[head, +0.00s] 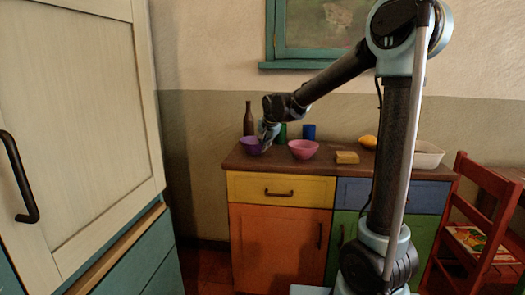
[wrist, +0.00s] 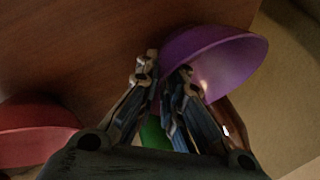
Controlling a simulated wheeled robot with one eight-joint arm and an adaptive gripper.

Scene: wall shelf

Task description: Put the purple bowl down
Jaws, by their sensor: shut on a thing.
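The purple bowl (head: 250,146) is at the left end of the wooden cabinet top (head: 330,163) in the head view. It also shows in the wrist view (wrist: 222,62), with its rim between the fingers of my gripper (wrist: 168,78). My gripper (head: 265,143) is shut on the bowl's near rim. The bowl is at or very close to the surface; I cannot tell whether its base touches it. The far side of the bowl is partly behind my fingers in the head view.
A pink bowl (head: 303,149) stands just right of the purple one. A brown bottle (head: 249,120), a green object (head: 282,133) and a blue cup (head: 309,132) stand behind.

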